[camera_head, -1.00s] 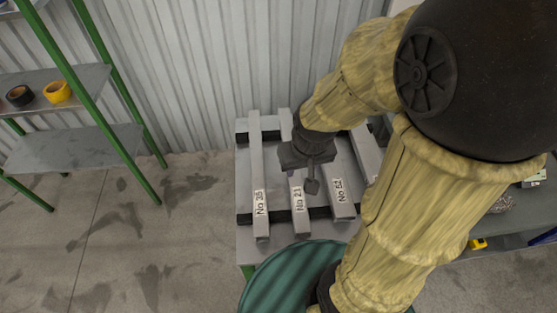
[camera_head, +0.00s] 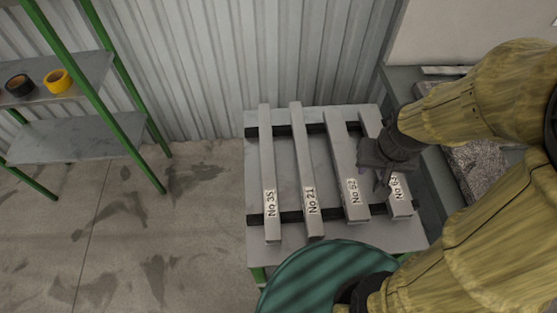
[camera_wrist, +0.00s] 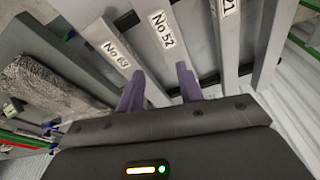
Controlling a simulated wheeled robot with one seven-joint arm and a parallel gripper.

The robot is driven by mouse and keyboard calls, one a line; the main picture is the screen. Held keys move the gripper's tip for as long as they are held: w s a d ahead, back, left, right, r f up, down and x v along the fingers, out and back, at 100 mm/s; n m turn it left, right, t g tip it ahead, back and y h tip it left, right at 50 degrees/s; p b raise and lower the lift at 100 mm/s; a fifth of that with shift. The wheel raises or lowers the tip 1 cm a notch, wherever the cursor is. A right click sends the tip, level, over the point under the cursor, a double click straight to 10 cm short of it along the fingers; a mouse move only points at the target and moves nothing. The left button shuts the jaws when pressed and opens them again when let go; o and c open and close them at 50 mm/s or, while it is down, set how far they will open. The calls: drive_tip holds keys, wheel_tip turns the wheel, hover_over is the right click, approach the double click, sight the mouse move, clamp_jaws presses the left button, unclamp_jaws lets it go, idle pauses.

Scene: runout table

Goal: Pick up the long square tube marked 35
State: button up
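The long grey square tube marked No 35 (camera_head: 267,160) lies leftmost of several tubes across two black bars on the table, label toward the near end. My gripper (camera_head: 383,182) is at the right side of the row, near No 52 and the fourth tube, well away from No 35. In the wrist view its two purple fingers (camera_wrist: 158,75) are apart, with nothing held.
The grey table (camera_head: 288,235) stands against a corrugated wall. A round green thing (camera_head: 315,280) is at its near edge. A green-framed shelf (camera_head: 75,145) with a black tape roll (camera_head: 19,85) and a yellow one (camera_head: 58,82) stands left. Open floor lies between.

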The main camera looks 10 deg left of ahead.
drive_tip(key=shift+o, duration=1.1)
drive_tip(key=o, duration=0.3)
drive_tip(key=shift+w+a+r, duration=0.15)
drive_tip(key=shift+w, duration=0.05)
drive_tip(key=shift+o, duration=0.2)
wheel_tip(320, 180, up, 3)
drive_tip(key=n+g+p, duration=0.3)
drive_tip(key=p, duration=0.4)
hover_over(270, 162)
drive_tip(key=shift+s, duration=0.1)
wheel_tip(270, 162, down, 12)
drive_tip(key=shift+f+p, duration=0.15)
drive_tip(key=shift+p, duration=1.1)
